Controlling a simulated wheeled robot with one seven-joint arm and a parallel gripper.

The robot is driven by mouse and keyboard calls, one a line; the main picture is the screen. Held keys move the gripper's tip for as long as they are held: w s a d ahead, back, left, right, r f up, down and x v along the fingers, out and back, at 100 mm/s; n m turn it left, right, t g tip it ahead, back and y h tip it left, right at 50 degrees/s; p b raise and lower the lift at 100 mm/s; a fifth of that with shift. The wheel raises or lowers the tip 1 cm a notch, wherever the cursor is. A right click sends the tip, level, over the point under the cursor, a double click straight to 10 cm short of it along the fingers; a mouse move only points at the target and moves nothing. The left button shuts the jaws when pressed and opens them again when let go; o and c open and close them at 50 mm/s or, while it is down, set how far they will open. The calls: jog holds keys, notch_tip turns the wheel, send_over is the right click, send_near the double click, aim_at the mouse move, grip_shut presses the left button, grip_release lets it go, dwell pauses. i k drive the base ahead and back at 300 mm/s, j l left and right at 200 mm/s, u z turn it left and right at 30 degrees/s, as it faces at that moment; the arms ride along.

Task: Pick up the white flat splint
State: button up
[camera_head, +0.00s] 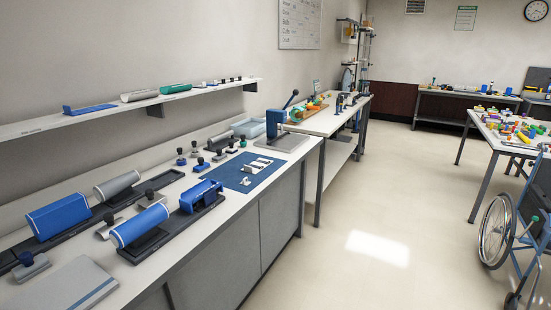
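No thing can be picked out surely as the white flat splint. Small white pieces (258,164) lie on a blue mat (228,175) on the near workbench, too small to tell their shape. A pale grey, rounded piece (139,96) lies on the wall shelf (90,119). My gripper is not in view.
The near workbench (180,246) runs along the left wall, with blue and grey curved pieces on dark stands and several dark-knobbed tools. A blue lever press (277,123) stands at its far end. A wheelchair (506,235) is at right. The floor (375,215) between is clear.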

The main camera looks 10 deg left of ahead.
aim_at(259, 164)
jog(key=i+u, duration=0.1)
jog(key=i, duration=0.75)
jog(key=i+l+u, duration=0.1)
jog(key=i, duration=0.75)
jog(key=i+l+u, duration=0.1)
jog(key=i+u, duration=0.3)
jog(key=i+l+u, duration=0.2)
jog(key=u, duration=0.2)
jog(key=i+l+u, duration=0.25)
jog(key=u, duration=0.15)
jog(key=i+l+u, duration=0.2)
jog(key=l+u, duration=0.2)
